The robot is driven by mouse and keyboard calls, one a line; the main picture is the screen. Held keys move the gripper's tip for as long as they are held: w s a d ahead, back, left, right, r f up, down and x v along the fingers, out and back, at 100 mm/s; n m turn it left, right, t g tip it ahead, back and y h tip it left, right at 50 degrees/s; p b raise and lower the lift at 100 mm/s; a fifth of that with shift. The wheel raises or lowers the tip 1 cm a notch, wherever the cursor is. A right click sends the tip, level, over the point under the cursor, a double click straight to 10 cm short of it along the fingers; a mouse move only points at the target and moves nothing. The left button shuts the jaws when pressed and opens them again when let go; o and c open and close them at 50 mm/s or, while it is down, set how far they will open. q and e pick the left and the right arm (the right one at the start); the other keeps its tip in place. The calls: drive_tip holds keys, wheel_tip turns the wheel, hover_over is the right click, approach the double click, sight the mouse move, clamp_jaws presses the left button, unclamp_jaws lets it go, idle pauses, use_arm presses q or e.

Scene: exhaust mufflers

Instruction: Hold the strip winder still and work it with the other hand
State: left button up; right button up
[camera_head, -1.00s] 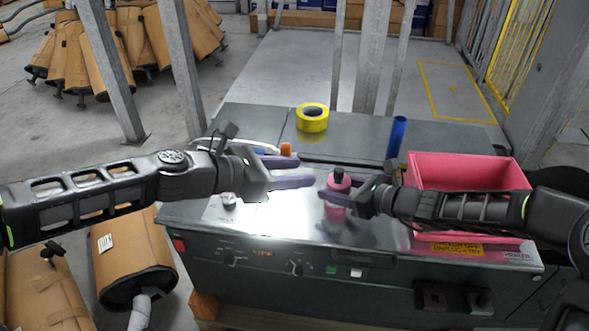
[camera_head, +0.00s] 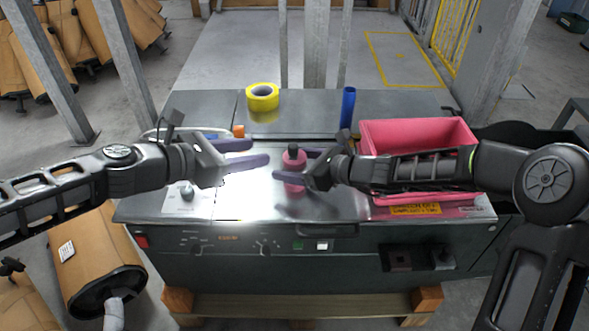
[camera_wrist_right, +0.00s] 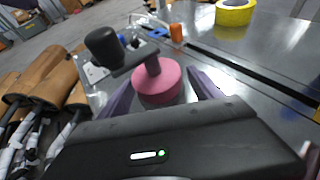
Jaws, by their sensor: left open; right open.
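The strip winder (camera_head: 294,170) is a pink drum with a black top, standing upright on the grey metal worktop (camera_head: 245,200). In the right wrist view, the winder (camera_wrist_right: 158,86) shows a black crank arm ending in a black knob (camera_wrist_right: 103,45). My right gripper (camera_head: 290,164) is open, with its purple fingers on either side of the drum; contact cannot be told. My left gripper (camera_head: 260,152) is open and empty, just left of the winder, fingers pointing towards it.
A yellow tape roll (camera_head: 263,90) and a blue cylinder (camera_head: 347,108) stand behind. A pink bin (camera_head: 415,130) sits at the right, partly behind my right arm. An orange item (camera_head: 239,131) and a blue-handled thing lie behind my left gripper. The worktop's front middle is clear.

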drive_tip(key=shift+d, duration=0.1)
drive_tip(key=v, duration=1.2)
idle(0.4)
